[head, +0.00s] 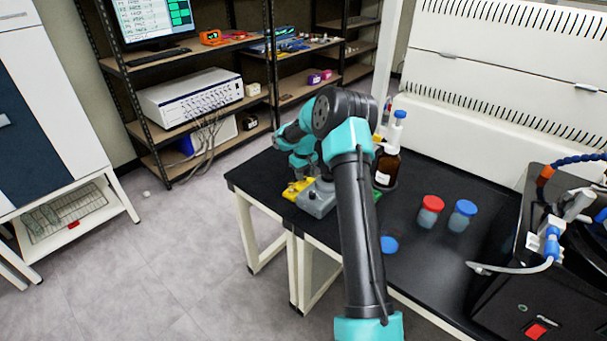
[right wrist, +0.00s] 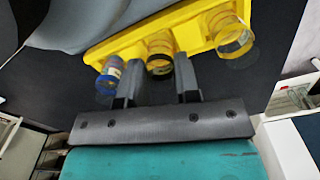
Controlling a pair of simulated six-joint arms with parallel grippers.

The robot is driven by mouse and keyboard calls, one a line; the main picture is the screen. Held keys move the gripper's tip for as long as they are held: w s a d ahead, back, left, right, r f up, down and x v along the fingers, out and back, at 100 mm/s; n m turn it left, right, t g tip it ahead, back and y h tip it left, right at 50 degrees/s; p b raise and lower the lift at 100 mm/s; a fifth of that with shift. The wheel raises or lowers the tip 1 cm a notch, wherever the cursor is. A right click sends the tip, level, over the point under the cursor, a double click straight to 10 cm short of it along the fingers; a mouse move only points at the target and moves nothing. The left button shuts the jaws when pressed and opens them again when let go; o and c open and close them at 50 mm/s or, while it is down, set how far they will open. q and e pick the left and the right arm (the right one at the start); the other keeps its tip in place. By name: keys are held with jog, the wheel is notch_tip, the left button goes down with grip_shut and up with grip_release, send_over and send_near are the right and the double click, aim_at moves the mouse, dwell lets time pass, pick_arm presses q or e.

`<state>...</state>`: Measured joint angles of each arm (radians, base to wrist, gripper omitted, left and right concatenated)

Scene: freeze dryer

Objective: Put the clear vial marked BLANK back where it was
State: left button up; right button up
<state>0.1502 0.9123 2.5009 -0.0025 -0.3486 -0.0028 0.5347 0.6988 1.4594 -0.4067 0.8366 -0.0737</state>
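A yellow rack (right wrist: 190,22) holds a row of small vials in the right wrist view; its edge also shows in the head view (head: 293,190). A clear vial with a blue band (right wrist: 108,75) is at the left. A vial with a yellow band (right wrist: 159,60) is in the middle, and a clear yellow-banded vial (right wrist: 234,38) is at the right. No BLANK marking is readable. My right gripper (right wrist: 157,72) has its fingers on either side of the middle vial; whether they press on it is unclear. My left gripper is not in view.
A grey device (head: 317,199) stands beside the rack. A brown bottle (head: 384,168), a red-capped jar (head: 430,212) and a blue-capped jar (head: 461,216) stand on the black bench. Dark equipment with tubing (head: 520,300) is at the right. My right arm crosses the bench.

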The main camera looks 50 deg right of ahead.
jog(key=o, duration=0.4)
notch_tip(320, 180, up, 12)
jog(key=shift+r, duration=0.15)
dwell(0.5)
dwell(0.3)
